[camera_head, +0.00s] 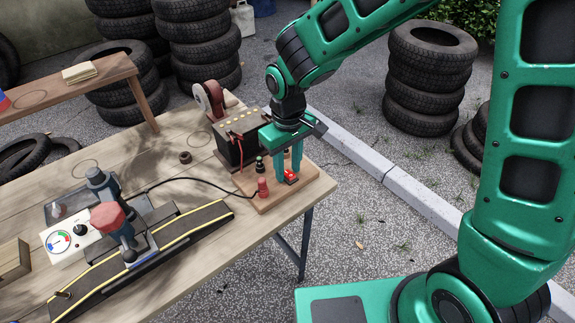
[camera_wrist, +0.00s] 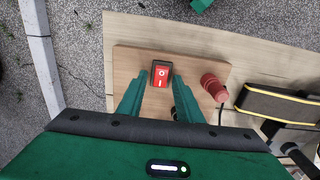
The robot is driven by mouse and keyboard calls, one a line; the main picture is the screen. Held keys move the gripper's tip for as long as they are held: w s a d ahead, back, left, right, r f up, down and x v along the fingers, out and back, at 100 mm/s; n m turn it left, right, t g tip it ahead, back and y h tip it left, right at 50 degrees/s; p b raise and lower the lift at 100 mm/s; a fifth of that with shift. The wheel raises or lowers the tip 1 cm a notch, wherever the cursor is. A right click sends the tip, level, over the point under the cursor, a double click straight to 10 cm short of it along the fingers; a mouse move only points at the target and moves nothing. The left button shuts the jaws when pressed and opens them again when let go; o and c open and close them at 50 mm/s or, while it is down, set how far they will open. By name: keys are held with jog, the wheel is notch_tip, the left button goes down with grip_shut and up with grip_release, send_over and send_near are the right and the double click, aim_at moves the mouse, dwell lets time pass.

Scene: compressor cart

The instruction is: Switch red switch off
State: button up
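The red rocker switch (camera_head: 291,176) sits on a wooden board (camera_head: 268,199) at the table's right end. In the wrist view the red switch (camera_wrist: 161,75) has a black frame and white "0" and "I" marks. My gripper (camera_head: 289,172) points down at the switch, its green fingers close to it. In the wrist view my gripper (camera_wrist: 158,97) has its two fingers apart with nothing between them, one on each side just below the switch. I cannot tell whether a fingertip touches the switch, nor which side of it is pressed.
A red terminal (camera_head: 262,188) and a black terminal (camera_head: 260,165) stand on the board beside the switch. A black battery (camera_head: 240,138) stands behind. Pavement is free beyond the table (camera_head: 250,235) edge.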

grip_shut()
jog(key=shift+s+d+t+y, duration=0.25)
jog(key=shift+t+y, duration=0.35)
jog(key=shift+t, duration=0.3)
jog(key=shift+s+d+t+y, duration=0.15)
jog(key=shift+s+t+y, duration=0.1)
jog(key=shift+t+y, duration=0.5)
jog(key=shift+t, duration=0.25)
jog(key=shift+o, duration=1.3)
grip_release()
jog(key=v, duration=1)
jog(key=shift+r, duration=0.3)
jog(key=shift+s, duration=0.1)
